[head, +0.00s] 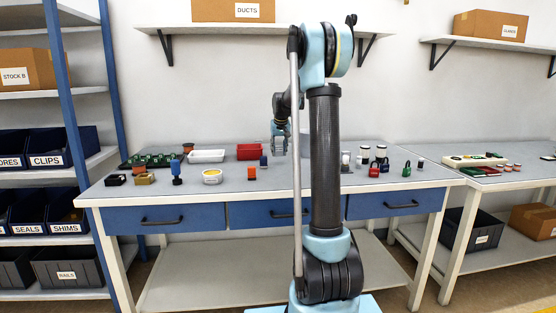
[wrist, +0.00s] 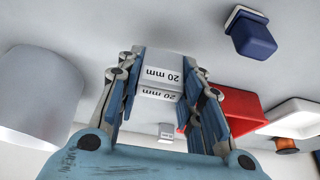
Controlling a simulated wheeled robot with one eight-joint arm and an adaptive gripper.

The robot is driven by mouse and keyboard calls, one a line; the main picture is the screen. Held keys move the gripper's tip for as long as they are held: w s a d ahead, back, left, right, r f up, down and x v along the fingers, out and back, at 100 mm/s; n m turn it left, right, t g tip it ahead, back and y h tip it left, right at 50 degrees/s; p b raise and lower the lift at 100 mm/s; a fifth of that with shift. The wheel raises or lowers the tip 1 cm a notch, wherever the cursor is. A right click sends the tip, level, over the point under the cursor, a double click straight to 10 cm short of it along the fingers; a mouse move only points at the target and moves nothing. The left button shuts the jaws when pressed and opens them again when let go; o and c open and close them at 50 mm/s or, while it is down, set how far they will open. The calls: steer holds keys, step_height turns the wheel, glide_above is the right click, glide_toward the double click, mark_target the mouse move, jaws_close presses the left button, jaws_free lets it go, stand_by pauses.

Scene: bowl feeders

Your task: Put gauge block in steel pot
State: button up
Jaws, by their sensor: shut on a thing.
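My gripper (wrist: 162,90) is shut on the gauge block (wrist: 162,75), a pale grey block with "20 mm" labels on two faces. In the head view my gripper (head: 280,143) is above the back middle of the table; the block cannot be made out there. A large plain grey cylinder (wrist: 38,100), which looks like the steel pot, stands at the left of the wrist view, apart from the held block. In the head view it is mostly hidden behind my arm.
A red bin (head: 250,151), a white tray (head: 206,156) and a small dark blue object (head: 263,161) are near my gripper. An orange block (head: 252,173) sits nearer the front edge. Padlocks (head: 374,170) and small jars stand at the right. The table's front middle is mostly clear.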

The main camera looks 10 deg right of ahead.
mark_target(279, 152)
steer(key=shift+f, duration=1.9)
steer(key=o, duration=1.1)
